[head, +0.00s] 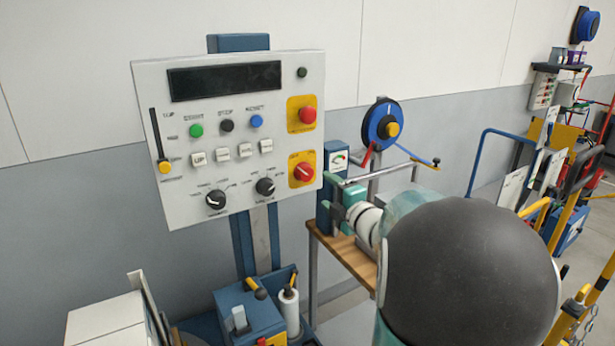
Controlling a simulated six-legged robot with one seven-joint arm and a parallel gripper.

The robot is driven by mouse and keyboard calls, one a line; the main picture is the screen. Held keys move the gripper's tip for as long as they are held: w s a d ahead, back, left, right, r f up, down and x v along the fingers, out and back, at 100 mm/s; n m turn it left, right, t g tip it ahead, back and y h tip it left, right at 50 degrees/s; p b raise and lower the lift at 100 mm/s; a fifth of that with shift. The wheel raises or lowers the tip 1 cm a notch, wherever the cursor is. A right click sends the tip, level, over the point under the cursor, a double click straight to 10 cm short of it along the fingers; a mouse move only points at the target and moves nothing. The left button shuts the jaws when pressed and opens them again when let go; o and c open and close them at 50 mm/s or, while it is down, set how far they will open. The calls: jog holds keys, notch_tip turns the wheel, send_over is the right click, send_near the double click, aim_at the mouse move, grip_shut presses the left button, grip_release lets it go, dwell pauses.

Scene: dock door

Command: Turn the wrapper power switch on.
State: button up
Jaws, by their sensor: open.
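A white control panel (180,95) stands on a blue post. At its lower right, a red rotary switch (304,173) sits on a yellow plate, with a pale pointer mark on its knob; this looks like the power switch. Its lettering is too small to read surely. My gripper (330,194) is open and empty, just right of the panel's lower right edge, its dark fingers pointing left toward the panel. It appears apart from the switch; the depth gap is hard to judge. My arm's large dark rounded link hides the area behind it.
A red mushroom button (308,115) on yellow sits above the switch. Two black selector knobs (265,187) and colored buttons lie left of it. A wooden-topped table (345,257) stands behind my gripper. A blue machine base (247,318) is below the panel.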

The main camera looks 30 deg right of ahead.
aim_at(307, 175)
jog(key=w, duration=1)
jog(key=shift+w+d, duration=0.3)
jog(key=shift+d, duration=0.1)
jog(key=c, duration=1)
